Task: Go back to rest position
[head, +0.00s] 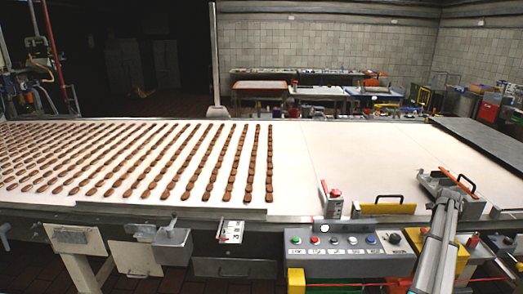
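In the head view, a white conveyor belt (370,155) runs across the scene. Many rows of brown oval biscuits (205,165) lie on its left and middle part. A grey control box (345,243) with several coloured buttons is fixed at the belt's front edge. A long light-grey part rises from the bottom edge at the right, in front of the belt's edge.
A dark plate (485,140) lies at far right. The belt right of the biscuits is bare.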

